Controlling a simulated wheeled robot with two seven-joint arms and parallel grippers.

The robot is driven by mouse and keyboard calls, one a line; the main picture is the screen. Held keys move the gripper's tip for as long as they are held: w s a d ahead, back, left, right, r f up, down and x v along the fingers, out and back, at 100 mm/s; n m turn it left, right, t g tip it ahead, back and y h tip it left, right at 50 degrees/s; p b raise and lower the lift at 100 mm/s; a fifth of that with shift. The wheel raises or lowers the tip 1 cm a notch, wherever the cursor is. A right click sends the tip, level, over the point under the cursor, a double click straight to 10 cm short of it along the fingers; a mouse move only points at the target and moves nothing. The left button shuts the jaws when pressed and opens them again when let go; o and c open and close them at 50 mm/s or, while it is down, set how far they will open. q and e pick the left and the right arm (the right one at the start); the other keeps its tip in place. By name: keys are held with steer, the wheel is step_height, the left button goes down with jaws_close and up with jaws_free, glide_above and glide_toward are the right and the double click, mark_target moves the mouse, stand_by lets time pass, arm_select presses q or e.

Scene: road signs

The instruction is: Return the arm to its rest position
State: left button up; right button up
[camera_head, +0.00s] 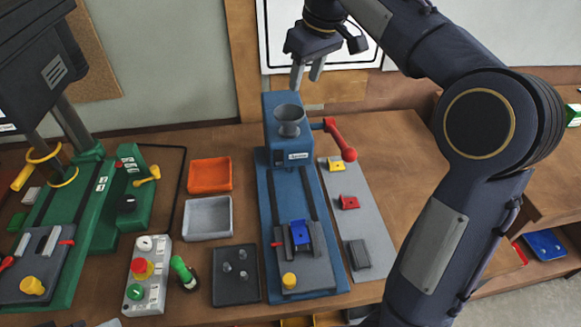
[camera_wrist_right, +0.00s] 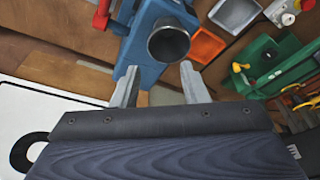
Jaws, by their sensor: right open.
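My right arm comes in from the right in the head view and arches up over the table. Its gripper (camera_head: 307,75) hangs at the top middle, just above and behind the blue machine (camera_head: 275,110) with the grey cup on top. In the right wrist view the gripper's two fingers (camera_wrist_right: 158,85) are spread apart with nothing between them. The grey cup (camera_wrist_right: 169,42) of the blue machine shows just beyond the fingertips. I cannot tell whether the fingers touch the machine. My left gripper is not in view.
A red lever (camera_head: 342,140) sticks out from the blue machine's right side. A green machine (camera_head: 95,200) stands at left. An orange tray (camera_head: 210,175), a grey tray (camera_head: 208,217) and a button box (camera_head: 147,275) lie between. A grey strip (camera_head: 365,225) with small parts lies at right.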

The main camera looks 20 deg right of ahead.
steer(key=shift+s+r, duration=0.15)
steer(key=shift+r, duration=0.25)
steer(key=s+a+f+m+t+y, duration=0.1)
steer(key=s+a+f+m, duration=0.1)
steer(key=s+f, duration=0.7)
steer(key=s+a+f+m+t+y+b, duration=0.1)
steer(key=s+a+f+m, duration=0.2)
steer(key=s+f, duration=0.7)
steer(key=s, duration=0.8)
steer(key=shift+s+a+f+m+t+y, duration=0.15)
steer(key=shift+a+f+m+t+y, duration=0.15)
steer(key=shift+a+y, duration=0.1)
